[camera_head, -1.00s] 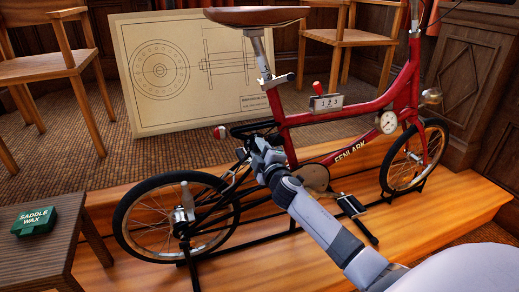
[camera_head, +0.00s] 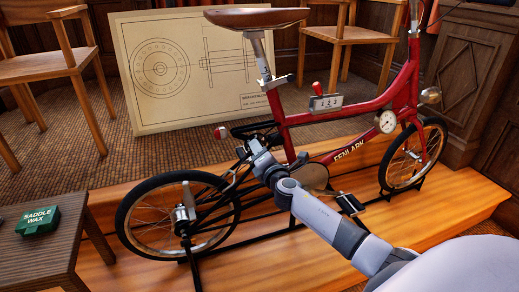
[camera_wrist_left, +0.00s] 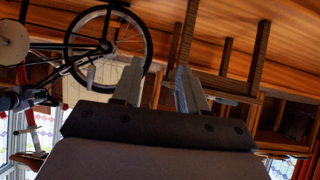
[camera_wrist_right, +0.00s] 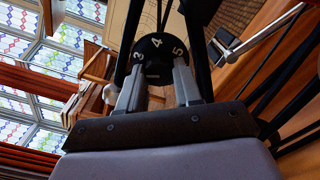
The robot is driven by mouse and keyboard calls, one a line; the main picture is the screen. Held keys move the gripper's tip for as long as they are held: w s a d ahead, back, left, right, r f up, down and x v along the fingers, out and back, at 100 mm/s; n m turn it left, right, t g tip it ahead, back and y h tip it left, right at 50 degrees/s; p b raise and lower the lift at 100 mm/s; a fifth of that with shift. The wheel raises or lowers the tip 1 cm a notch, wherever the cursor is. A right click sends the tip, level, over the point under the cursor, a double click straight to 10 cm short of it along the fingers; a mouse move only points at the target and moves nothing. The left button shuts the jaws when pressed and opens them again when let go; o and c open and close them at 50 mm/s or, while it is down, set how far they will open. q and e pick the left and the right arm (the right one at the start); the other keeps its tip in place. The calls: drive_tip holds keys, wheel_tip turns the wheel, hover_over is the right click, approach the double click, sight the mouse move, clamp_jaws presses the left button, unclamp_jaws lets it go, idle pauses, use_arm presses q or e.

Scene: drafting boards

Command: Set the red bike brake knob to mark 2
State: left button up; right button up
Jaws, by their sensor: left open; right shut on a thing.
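The red bike (camera_head: 345,112) stands on a wooden platform. Its brake dial (camera_wrist_right: 157,44) is black with white numerals 3, 4 and 5 in the right wrist view. The dark knob (camera_wrist_right: 158,72) below the numerals is between my right fingertips, largely hidden by them. My right gripper (camera_wrist_right: 158,80) is shut on the knob; no pointer or mark 2 can be made out. In the head view my right gripper (camera_head: 249,148) reaches the bike behind the seat tube and hides the dial. My left gripper (camera_wrist_left: 160,78) is open and empty in the left wrist view.
A box on the frame marked 1 2 3 (camera_head: 326,103) has a red-tipped lever. The rear wheel (camera_head: 160,246) and stand are close to my right arm. A side table (camera_head: 72,241) with a green saddle wax tin (camera_head: 38,221) stands at left. Chairs and a drawing board are behind.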

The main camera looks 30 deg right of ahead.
use_arm(q)
drive_tip(key=shift+s+a+r+p, duration=0.3)
drive_tip(key=shift+a+r+p, duration=0.15)
drive_tip(key=shift+p, duration=0.55)
use_arm(e)
drive_tip(key=shift+f+n, duration=0.1)
drive_tip(key=shift+n, duration=3.5)
use_arm(q)
drive_tip(key=shift+w+r, duration=0.1)
use_arm(e)
drive_tip(key=o, duration=1)
use_arm(q)
drive_tip(key=shift+r, duration=0.1)
use_arm(e)
drive_tip(key=shift+o, duration=0.2)
drive_tip(key=shift+s, duration=0.15)
